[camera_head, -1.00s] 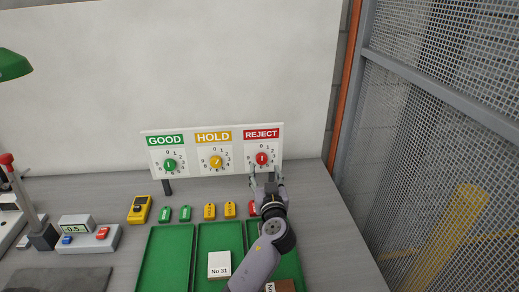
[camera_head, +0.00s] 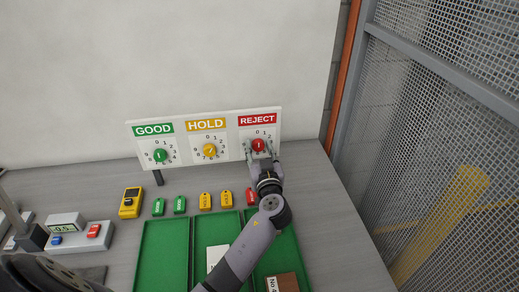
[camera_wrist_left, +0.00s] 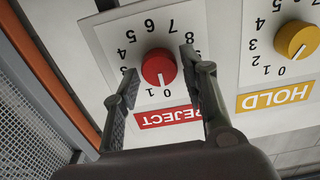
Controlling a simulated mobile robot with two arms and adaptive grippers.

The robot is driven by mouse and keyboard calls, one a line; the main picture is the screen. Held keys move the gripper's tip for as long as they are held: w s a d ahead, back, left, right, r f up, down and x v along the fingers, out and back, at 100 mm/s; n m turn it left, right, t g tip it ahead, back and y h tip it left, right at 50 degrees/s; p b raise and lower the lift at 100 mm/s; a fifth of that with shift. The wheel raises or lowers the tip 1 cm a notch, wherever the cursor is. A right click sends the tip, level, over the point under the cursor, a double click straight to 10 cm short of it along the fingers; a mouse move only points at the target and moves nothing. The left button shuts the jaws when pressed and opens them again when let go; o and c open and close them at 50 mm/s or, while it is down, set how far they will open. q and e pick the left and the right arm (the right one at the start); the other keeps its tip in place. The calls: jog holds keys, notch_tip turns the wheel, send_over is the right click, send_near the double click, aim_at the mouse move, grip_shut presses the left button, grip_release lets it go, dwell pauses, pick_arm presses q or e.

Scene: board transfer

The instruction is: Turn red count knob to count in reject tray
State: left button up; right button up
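The red count knob (camera_head: 258,145) is on the white panel under the red REJECT sign (camera_head: 257,119). My left gripper (camera_head: 260,148) is in front of it with its fingers open. In the left wrist view, upside down, the red knob (camera_wrist_left: 158,67) lies between the two fingertips (camera_wrist_left: 158,70), with gaps on both sides. Its white mark points towards the 0 and 1 end of the dial. The right green tray (camera_head: 296,250), below the REJECT dial, holds a brown board (camera_head: 284,283) with a white label; my arm hides part of this tray. My right gripper is not in view.
The yellow HOLD knob (camera_head: 210,150) and green GOOD knob (camera_head: 160,155) are to the left. Several coloured tags (camera_head: 205,201) lie in front of the panel. A mesh fence (camera_head: 450,130) stands at the right. A white label card (camera_head: 216,256) lies in the middle tray.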

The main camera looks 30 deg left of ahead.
pick_arm(q)
jog(key=c, duration=0.8)
jog(key=shift+m+b, duration=0.35)
jog(key=shift+m, duration=0.05)
jog(key=m+b, duration=0.1)
jog(key=m, duration=0.2)
jog(key=shift+w, duration=0.1)
jog(key=m+b, duration=0.1)
jog(key=m, duration=0.2)
jog(key=shift+m, duration=0.3)
jog(key=m, duration=0.4)
jog(key=shift+d, duration=0.1)
jog(key=shift+m, duration=0.3)
